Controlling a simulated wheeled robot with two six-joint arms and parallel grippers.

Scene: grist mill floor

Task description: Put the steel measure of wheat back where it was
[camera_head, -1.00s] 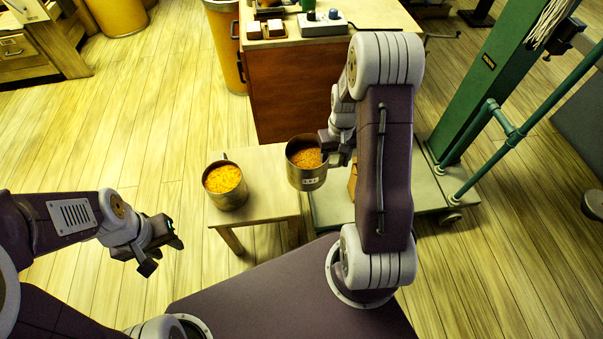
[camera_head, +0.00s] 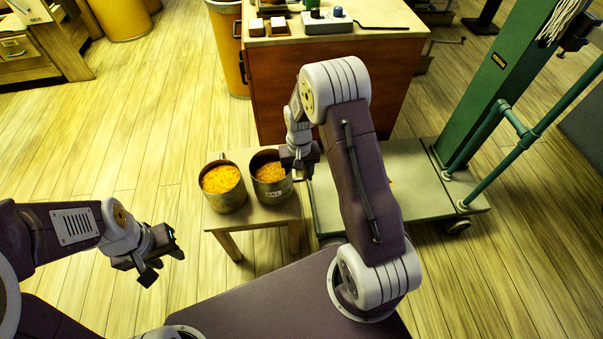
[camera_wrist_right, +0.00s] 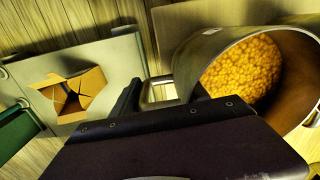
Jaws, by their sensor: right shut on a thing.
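The steel measure of wheat (camera_head: 272,195), a metal cup with orange-brown grain, is over the right part of a small wooden stool (camera_head: 225,222). My right gripper (camera_head: 297,165) is shut on its handle from the right. In the right wrist view the measure (camera_wrist_right: 190,65) looks tilted, with grain inside and its handle by my gripper. Whether its base touches the stool I cannot tell. A second steel measure (camera_head: 227,203) with yellower grain stands on the stool just left of it. My left gripper (camera_head: 165,262) is open and empty, left of the stool.
A wooden cabinet (camera_head: 315,85) with blocks and a grey device (camera_head: 328,23) on top stands behind the stool. A green platform scale (camera_head: 415,165) stands to the right. In the right wrist view an open cardboard box (camera_wrist_right: 75,92) sits on its platform.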

